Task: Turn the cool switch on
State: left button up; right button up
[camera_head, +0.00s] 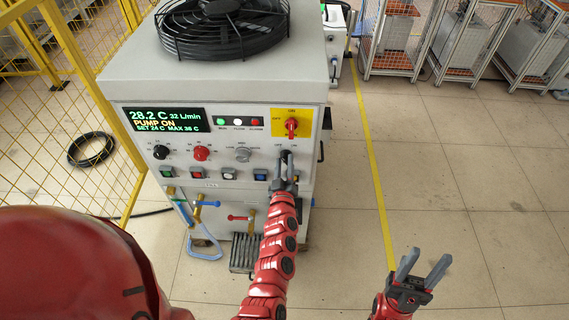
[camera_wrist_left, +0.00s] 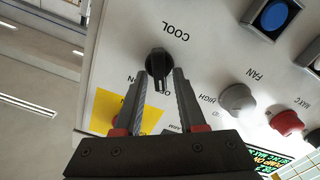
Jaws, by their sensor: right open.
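The cool switch (camera_wrist_left: 158,65) is a black rotary knob on the grey control panel, with an upside-down COOL label beside it in the left wrist view. Its handle lies between the two fingers of my left gripper (camera_wrist_left: 164,74). The fingers look apart, with a small gap to the knob; I cannot tell whether either touches it. In the head view my left gripper (camera_head: 286,162) is at the panel's right side and mostly hides the switch. The ON label is partly covered. My right gripper (camera_head: 424,266) is open and empty, over the floor at right.
The panel carries a display (camera_head: 166,120), a yellow plate with a red main switch (camera_head: 291,127), a black knob (camera_head: 160,152), a red knob (camera_head: 201,152), a grey fan knob (camera_wrist_left: 237,101) and several push buttons. Valves and a blue hose (camera_head: 204,255) sit below. The floor at right is clear.

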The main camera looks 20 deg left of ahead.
pick_arm(q)
grip_shut()
jog(key=shift+r+m+p, duration=0.15)
jog(key=shift+m+p, duration=0.6)
jog(key=shift+m, duration=0.25)
jog(key=shift+m+p, duration=0.4)
jog(key=shift+m, duration=0.4)
jog(key=shift+d+m, duration=0.15)
jog(key=shift+m, duration=0.55)
jog(key=shift+m+p, duration=0.35)
jog(key=shift+m, duration=1.15)
